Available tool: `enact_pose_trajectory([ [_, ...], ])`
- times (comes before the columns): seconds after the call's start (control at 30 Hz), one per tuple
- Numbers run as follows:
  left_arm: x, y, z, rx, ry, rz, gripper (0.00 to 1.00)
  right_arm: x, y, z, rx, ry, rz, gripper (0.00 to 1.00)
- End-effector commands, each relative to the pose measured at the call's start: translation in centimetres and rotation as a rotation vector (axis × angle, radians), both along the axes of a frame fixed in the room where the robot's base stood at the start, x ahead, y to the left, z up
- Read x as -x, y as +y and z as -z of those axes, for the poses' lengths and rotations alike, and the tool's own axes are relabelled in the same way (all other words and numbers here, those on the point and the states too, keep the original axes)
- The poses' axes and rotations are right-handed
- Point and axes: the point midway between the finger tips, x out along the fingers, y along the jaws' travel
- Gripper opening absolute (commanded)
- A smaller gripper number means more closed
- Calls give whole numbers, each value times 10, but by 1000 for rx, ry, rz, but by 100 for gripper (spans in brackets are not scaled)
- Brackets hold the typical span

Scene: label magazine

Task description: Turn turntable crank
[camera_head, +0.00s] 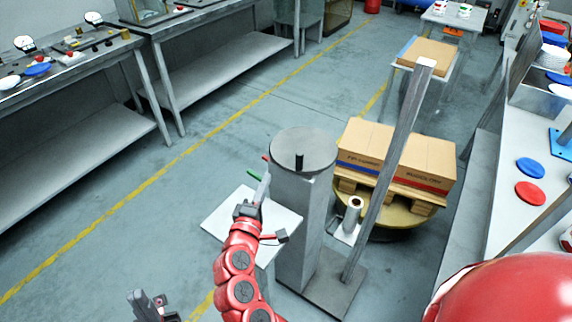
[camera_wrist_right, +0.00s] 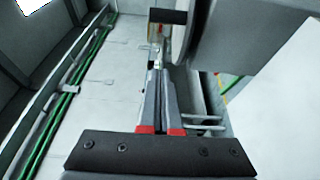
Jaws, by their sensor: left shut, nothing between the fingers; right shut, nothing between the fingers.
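A grey pedestal (camera_head: 296,225) carries a round grey disc (camera_head: 318,146) with an upright black handle (camera_head: 299,161) on it, which looks like the crank. My right gripper (camera_head: 266,174) is shut and empty, just left of the pedestal top and apart from the handle. In the right wrist view its closed fingers (camera_wrist_right: 158,72) point toward a black cylinder (camera_wrist_right: 167,16), probably the handle, beside a large grey body. A yellow round turntable (camera_head: 398,221) under a pallet with cardboard boxes (camera_head: 400,158) stands behind right. My left gripper (camera_head: 147,300) is low at the bottom left, shut and empty.
A tall grey mast (camera_head: 398,150) rises right of the pedestal. A white square plate (camera_head: 222,216) lies below my right gripper. Workbenches (camera_head: 95,50) stand at left, and a counter with blue (camera_head: 530,167) and red (camera_head: 529,193) discs at right. The floor at left is clear.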

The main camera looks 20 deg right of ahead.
Motion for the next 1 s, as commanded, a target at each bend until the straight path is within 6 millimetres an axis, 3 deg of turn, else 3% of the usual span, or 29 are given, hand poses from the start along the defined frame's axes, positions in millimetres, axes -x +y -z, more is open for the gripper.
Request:
enact_pose_trajectory([
  [0.3,0,0,-22,0,0,0,0,-58,-38,-4,-2,1,5,0],
  [0.6,0,0,-37,0,0,0,0,-44,-71,-1,0,4,1,0],
  [1.0,0,0,-37,0,0,0,0,-43,-72,0,-1,2,-2,0],
])
